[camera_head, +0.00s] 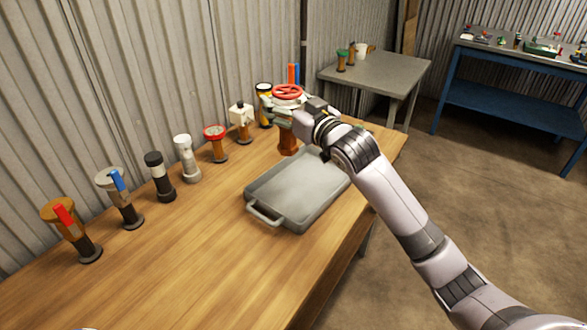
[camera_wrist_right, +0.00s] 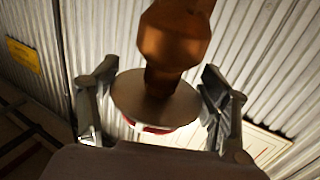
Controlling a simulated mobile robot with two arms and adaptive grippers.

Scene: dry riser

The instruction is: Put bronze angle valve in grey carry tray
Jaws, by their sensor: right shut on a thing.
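The bronze angle valve (camera_head: 287,141) has an orange-brown body and a red handwheel on top. It is upright just behind the far edge of the grey carry tray (camera_head: 266,208). I cannot tell whether its foot touches the table. My right gripper (camera_head: 287,108) is shut on the valve below the handwheel. In the right wrist view, the valve's brown body (camera_wrist_right: 175,38) and round disc show between the fingers of the gripper (camera_wrist_right: 160,85). The tray is empty, with a handle at its near left end. My left gripper is not in view.
Several other valves and fittings stand in a row along the wall side of the wooden table (camera_head: 180,255), including a red-rimmed one (camera_head: 216,142) and a white-topped one (camera_head: 241,120). A grey side table (camera_head: 385,72) and blue workbench (camera_head: 510,105) stand beyond. The table's near left is clear.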

